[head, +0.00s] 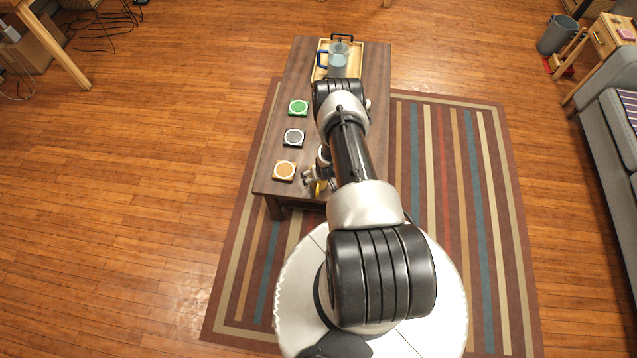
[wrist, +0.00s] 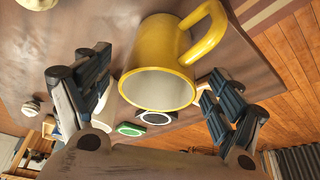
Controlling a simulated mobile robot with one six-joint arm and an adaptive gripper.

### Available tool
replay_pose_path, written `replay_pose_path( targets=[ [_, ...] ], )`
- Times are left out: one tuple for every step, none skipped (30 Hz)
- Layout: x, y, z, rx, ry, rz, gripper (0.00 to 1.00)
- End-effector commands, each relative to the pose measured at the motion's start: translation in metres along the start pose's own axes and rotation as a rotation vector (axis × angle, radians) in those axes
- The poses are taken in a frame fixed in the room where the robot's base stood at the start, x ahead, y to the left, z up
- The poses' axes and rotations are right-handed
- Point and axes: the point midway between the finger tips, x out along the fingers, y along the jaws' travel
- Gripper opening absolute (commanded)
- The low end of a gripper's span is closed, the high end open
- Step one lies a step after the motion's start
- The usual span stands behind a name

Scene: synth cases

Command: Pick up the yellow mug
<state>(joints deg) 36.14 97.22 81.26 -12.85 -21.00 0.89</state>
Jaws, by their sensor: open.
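The yellow mug (wrist: 160,48) is large in the wrist view, its open mouth facing the camera and its handle (wrist: 208,32) at the upper right. In the head view only a small yellow bit of the mug (head: 319,188) shows beside my arm, at the near end of the table. My gripper (wrist: 155,78) is open, with one finger on each side of the mug in the wrist view; contact with it cannot be told. In the head view my gripper (head: 314,178) is partly hidden by my arm.
The brown table (head: 298,70) holds a green coaster (head: 298,108), a grey coaster (head: 294,137) and an orange coaster (head: 284,171) along its left side. A tray (head: 354,64) with a clear pitcher (head: 339,62) stands at its far end. A sofa (head: 606,130) is at the right.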

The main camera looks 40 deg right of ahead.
Motion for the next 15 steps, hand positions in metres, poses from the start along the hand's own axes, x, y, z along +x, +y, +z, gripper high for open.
replay_pose_path(
  targets=[
    [0.0072,0.0,0.0011,0.0,0.0,0.0,0.86],
    [0.0087,0.0,0.0007,0.0,0.0,0.0,0.86],
    [0.0099,0.0001,0.0,0.0,0.001,0.0,0.86],
    [0.0102,0.0001,-0.0004,0.0,0.001,0.0,0.86],
    [0.0102,0.0002,-0.0006,0.0,0.001,0.0,0.86],
    [0.0099,0.0001,-0.0007,0.0,0.001,0.0,0.86],
    [0.0096,0.0001,-0.0008,0.0,0.001,0.0,0.86],
    [0.0094,0.0001,-0.0007,0.0,0.001,0.0,0.86],
    [0.0093,0.0001,-0.0007,0.0,0.001,0.0,0.86],
    [0.0092,0.0001,-0.0007,0.0,0.001,0.0,0.86],
    [0.0092,0.0001,-0.0007,0.0,0.001,0.0,0.84],
    [0.0092,0.0001,-0.0006,0.0,0.001,0.0,0.82],
    [0.0092,0.0001,-0.0006,0.0,0.001,0.0,0.8],
    [0.0091,0.0001,-0.0006,0.0,0.001,0.0,0.78],
    [0.0091,0.0001,-0.0006,0.0,0.001,0.0,0.75]
  ],
)
